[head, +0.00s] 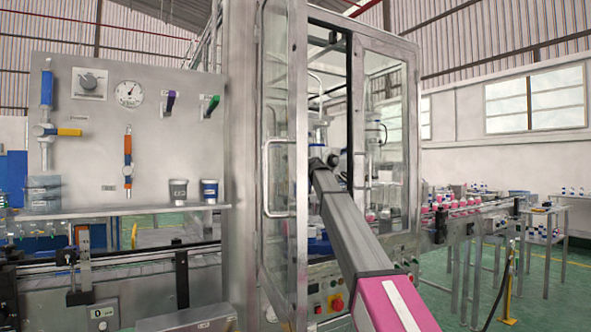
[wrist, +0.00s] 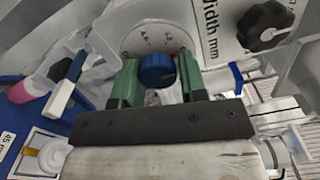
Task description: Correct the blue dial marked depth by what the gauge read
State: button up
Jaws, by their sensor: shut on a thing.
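The blue dial (wrist: 156,70) is in the middle of the wrist view, in front of a round pale scale plate (wrist: 152,36) with small marks. My gripper (wrist: 158,80) has its two green fingers on either side of the dial and is shut on it. The word depth cannot be read in either view. In the head view my arm reaches through the open door of the machine, and my gripper cannot be made out there. A round white gauge (head: 129,93) hangs on the panel at the left; its reading is too small to tell.
A black knob (wrist: 265,25) beside a "Width mm" label (wrist: 212,28) is close to the right of my gripper. The glass door (head: 277,165) stands left of my arm. A conveyor (head: 470,208) with pink items runs off to the right.

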jog(key=shift+s+f+n, duration=0.1)
jog(key=shift+f+n, duration=0.1)
jog(key=shift+n, duration=0.1)
jog(key=n, duration=0.7)
jog(key=shift+n, duration=0.7)
jog(key=shift+d, duration=0.1)
